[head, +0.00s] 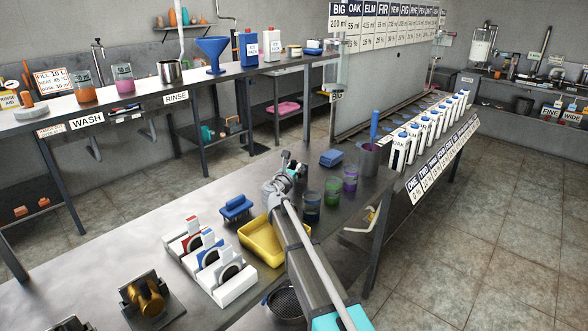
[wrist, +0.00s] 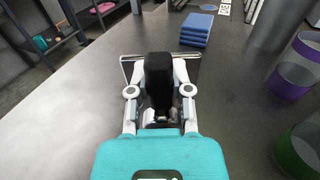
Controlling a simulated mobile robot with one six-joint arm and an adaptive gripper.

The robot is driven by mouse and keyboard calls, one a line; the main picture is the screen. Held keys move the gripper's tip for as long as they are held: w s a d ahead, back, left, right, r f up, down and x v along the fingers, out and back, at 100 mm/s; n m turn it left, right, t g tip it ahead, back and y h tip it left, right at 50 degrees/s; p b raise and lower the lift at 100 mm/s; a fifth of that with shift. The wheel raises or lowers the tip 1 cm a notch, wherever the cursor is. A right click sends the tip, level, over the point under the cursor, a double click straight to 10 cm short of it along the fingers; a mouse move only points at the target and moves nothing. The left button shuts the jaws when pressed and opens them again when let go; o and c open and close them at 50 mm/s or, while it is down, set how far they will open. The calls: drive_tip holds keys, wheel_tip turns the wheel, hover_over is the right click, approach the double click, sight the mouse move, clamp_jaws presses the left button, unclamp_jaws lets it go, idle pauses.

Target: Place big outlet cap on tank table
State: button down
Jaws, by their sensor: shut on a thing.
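My gripper (head: 288,172) is over the front steel table (head: 120,235), left of the coloured cups. It also shows in the wrist view (wrist: 159,92), its two fingers closed on a black upright piece (wrist: 158,72). A shiny metal plate (wrist: 191,66) shows behind and beside this piece; the two look like one part, probably the big outlet cap. The fingers and the black piece hide much of the plate. I cannot tell whether it touches the table top. No label in view names the tank table.
A stack of blue pads (head: 332,157) lies just beyond my gripper. A yellow tray (head: 262,243) is nearer. Bare table lies left of my gripper.

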drive_tip(key=shift+f, duration=0.15)
drive_tip(key=c, duration=0.5)
unclamp_jaws()
drive_tip(key=shift+c, duration=0.2)
drive_tip(key=shift+r, duration=0.2)
drive_tip(key=v, duration=1.2)
